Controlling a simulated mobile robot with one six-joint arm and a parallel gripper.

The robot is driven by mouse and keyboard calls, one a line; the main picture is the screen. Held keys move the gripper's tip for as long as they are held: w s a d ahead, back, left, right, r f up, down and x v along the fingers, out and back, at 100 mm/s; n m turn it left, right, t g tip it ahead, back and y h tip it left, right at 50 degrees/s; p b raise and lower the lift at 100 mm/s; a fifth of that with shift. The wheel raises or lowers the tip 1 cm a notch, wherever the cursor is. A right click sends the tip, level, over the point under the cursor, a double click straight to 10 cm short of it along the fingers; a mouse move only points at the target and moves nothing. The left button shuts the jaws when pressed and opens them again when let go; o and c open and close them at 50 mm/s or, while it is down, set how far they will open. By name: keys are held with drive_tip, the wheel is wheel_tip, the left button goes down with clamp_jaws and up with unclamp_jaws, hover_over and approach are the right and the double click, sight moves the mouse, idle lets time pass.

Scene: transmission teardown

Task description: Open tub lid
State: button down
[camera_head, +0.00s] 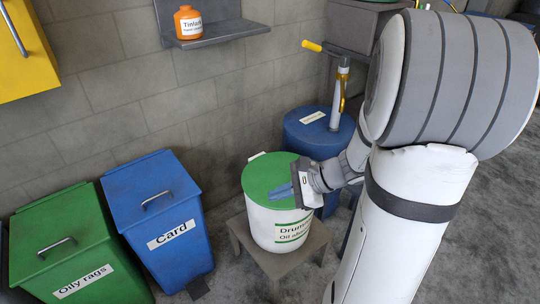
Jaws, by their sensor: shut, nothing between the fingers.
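A white tub (266,227) with a green lid (259,173) stands upright on a low stool (290,267). Its label reads "Drum" and "Oil", partly legible. The lid lies flat on the rim and looks closed. A small pale tab (256,156) shows at the lid's back edge. My gripper (283,190) is over the right part of the lid, its blue-grey fingers pointing left. The fingers are shut with nothing between them. I cannot tell whether they touch the lid.
A blue "Card" bin (160,220) and a green "Oily rags" bin (65,245) stand left of the stool. A blue drum with a pump (310,140) stands behind. An orange tin (187,22) sits on a wall shelf (220,30). The grey wall is close behind.

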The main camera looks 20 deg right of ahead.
drive_tip(key=w+d+f+m+t+h+b, duration=0.2)
drive_tip(key=w+d+f+m+t+b, duration=0.15)
drive_tip(key=d+f+m, duration=0.45)
drive_tip(key=w+d+f+m+t+h+b, duration=0.2)
drive_tip(key=d+f+m+t+b, duration=0.2)
drive_tip(key=d+f+m, duration=0.4)
drive_tip(key=w, duration=0.3)
drive_tip(key=w+a+f+n+b, duration=0.1)
drive_tip(key=w, duration=0.2)
drive_tip(key=w+a+f+n, duration=0.1)
drive_tip(key=w, duration=0.2)
drive_tip(key=shift+f+b, duration=0.1)
drive_tip(key=shift+b, duration=0.2)
